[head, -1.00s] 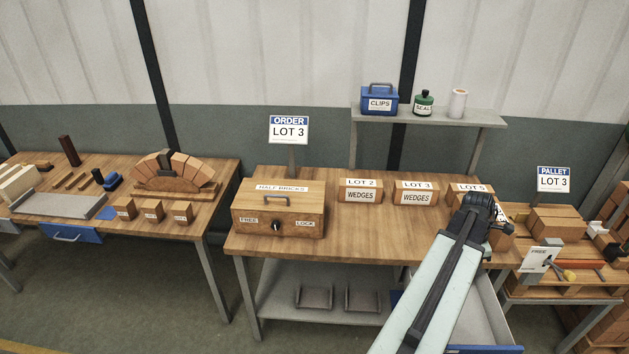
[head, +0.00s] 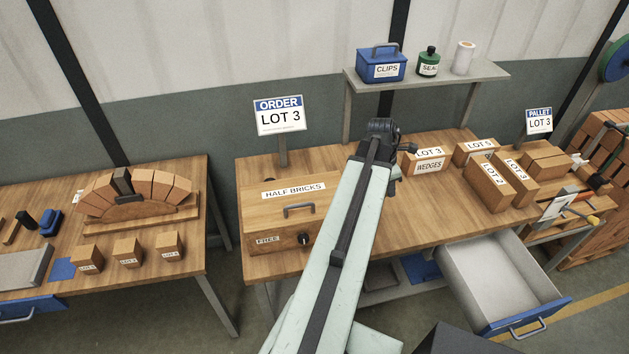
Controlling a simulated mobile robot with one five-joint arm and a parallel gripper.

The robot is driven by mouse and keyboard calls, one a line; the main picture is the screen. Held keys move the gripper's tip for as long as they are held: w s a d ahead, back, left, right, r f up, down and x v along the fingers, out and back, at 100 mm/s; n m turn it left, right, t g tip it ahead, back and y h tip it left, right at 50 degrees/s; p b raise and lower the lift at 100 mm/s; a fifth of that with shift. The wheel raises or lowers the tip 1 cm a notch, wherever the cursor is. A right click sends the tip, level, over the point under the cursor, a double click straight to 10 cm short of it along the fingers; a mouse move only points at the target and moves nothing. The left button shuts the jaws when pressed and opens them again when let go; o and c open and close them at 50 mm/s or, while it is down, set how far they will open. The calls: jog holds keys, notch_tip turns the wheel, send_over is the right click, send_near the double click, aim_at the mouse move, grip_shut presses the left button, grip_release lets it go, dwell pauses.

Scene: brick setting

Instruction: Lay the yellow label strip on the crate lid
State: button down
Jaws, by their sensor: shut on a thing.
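The wooden crate (head: 256,218) stands on the left end of the middle bench. Its lid (head: 262,203) carries a white HALF BRICKS label and a dark handle, and looks closed. A FREE label and a dark knob are on its front; my arm hides the front's right end. My gripper (head: 384,132) is to the right of the crate and beyond it, in front of the shelf's left support. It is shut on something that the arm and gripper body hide. I cannot make out the yellow label strip.
Wedge boxes LOT 3 (head: 424,167) and LOT 5 (head: 473,153) stand right of my gripper, with LOT 2 (head: 484,192) farther right. An open drawer (head: 540,315) sticks out below. The ORDER LOT 3 sign (head: 281,116) rises behind the crate. A shelf (head: 400,82) overhangs the back.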

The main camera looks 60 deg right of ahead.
jog(key=shift+a, duration=0.1)
jog(key=w+a, duration=0.1)
jog(key=w, duration=0.3)
jog(key=w+a+f+b, duration=0.1)
jog(key=w, duration=0.4)
jog(key=w+a, duration=0.2)
jog(key=w, duration=0.3)
jog(key=shift+w+f+b, duration=0.25)
jog(key=shift+b, duration=0.05)
jog(key=f+b, duration=0.4)
jog(key=shift+w, duration=0.2)
jog(key=shift+r, duration=0.25)
jog(key=shift+f, duration=0.2)
jog(key=c, duration=1.5)
grip_release()
jog(key=p+v, duration=1.2)
jog(key=shift+r, duration=0.25)
